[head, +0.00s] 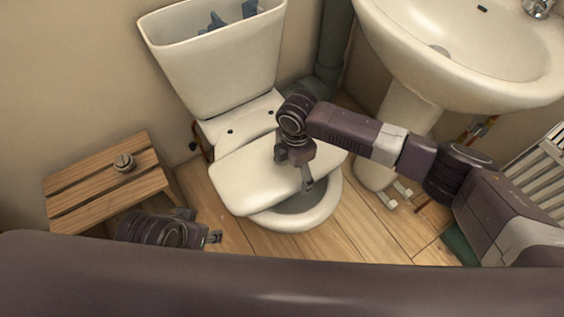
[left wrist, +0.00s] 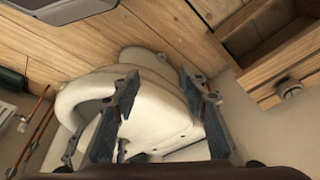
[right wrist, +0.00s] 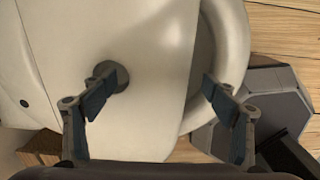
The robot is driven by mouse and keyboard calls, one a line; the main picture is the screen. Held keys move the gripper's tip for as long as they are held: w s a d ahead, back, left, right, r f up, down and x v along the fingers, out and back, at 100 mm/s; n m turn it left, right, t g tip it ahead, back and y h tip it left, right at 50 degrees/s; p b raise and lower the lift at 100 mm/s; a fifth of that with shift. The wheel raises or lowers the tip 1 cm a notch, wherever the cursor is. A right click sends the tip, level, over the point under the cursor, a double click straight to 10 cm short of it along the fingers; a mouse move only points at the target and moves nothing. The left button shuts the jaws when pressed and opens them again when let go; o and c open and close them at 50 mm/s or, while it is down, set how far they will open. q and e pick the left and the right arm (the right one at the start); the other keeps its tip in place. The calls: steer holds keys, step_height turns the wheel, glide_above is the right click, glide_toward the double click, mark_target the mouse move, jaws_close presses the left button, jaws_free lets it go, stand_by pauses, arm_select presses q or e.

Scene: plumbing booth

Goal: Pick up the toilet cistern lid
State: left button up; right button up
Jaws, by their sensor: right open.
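The cistern lid (head: 240,175) seems to be the pale slab lying across the toilet bowl (head: 325,205), leaving part of the bowl open. In the right wrist view, the lid (right wrist: 150,120) bears a dark round part (right wrist: 122,72). My right gripper (head: 294,170) is open over the lid's edge. One finger is by the round part, the other beyond the edge over the bowl rim; contact is unclear. My left gripper (head: 212,235) is low, left of the toilet, open and empty; its fingers (left wrist: 160,85) frame the bowl in the left wrist view.
The cistern (head: 225,65) stands uncovered, with blue-grey parts inside. A slatted wooden stool (head: 90,185) with a small round metal piece (head: 124,162) is at left. The washbasin (head: 450,50) and its pedestal are at right. Wooden floor (head: 365,240) shows between.

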mark_target(293, 175)
step_height(293, 175, down, 3)
steer(key=shift+r+b, duration=0.1)
steer(key=shift+b, duration=0.25)
steer(key=shift+f, duration=0.2)
steer(key=shift+r, duration=0.1)
steer(key=c, duration=2)
arm_select(q)
steer(key=shift+w+d+f+t, duration=0.15)
steer(key=shift+w+t, duration=0.1)
steer(key=shift+w, duration=0.35)
steer(key=shift+w+d+t, duration=0.15)
steer(key=shift+w+t, duration=0.1)
steer(key=shift+w, duration=0.3)
arm_select(e)
steer(key=shift+w+a+r, duration=0.15)
jaws_close()
